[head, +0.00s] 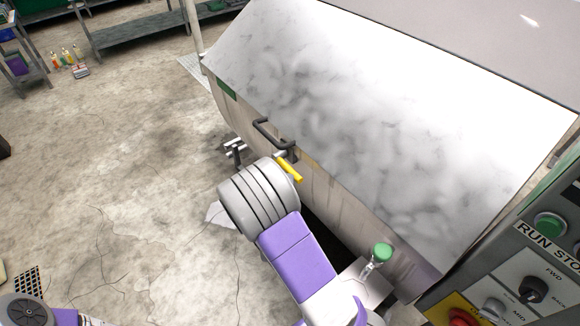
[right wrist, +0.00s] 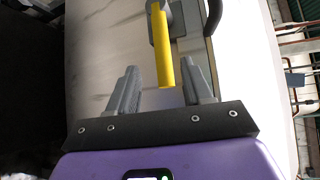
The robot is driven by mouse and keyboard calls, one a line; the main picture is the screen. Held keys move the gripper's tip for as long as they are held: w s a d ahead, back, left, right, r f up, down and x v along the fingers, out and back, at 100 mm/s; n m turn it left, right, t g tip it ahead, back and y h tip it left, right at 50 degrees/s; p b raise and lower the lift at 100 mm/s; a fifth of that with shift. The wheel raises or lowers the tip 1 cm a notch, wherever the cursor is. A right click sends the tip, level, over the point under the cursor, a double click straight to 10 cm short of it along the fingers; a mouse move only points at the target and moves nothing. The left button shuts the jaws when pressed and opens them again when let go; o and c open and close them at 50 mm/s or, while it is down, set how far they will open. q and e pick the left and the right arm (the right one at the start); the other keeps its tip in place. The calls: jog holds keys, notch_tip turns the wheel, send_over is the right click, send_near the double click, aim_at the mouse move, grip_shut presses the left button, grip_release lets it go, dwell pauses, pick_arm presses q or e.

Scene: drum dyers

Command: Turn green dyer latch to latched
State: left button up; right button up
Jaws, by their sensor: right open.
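The green dyer is a large pale metal machine (head: 350,110) with a green label (head: 227,88) on its front. Its yellow latch handle (head: 289,168) is beside a dark bar handle (head: 272,134), close to my right wrist. In the right wrist view, the yellow latch handle (right wrist: 162,55) points down the picture, toward my palm. My right gripper (right wrist: 161,70) is open, with one finger on each side of the yellow handle and gaps showing. In the head view my own wrist hides the fingers. My left gripper is out of view.
A control panel (head: 520,275) with buttons and knobs stands at the lower right. A green-topped knob (head: 382,251) rises beside my right forearm. Shelves (head: 140,30) and small bottles (head: 66,57) are at the far left. The concrete floor (head: 110,170) left of the machine is mostly clear.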

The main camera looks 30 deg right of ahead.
aim_at(290, 171)
jog(key=x, duration=0.7)
jog(key=shift+w+d+r, duration=0.15)
jog(key=shift+w+d, duration=0.05)
jog(key=shift+c, duration=0.5)
grip_shut()
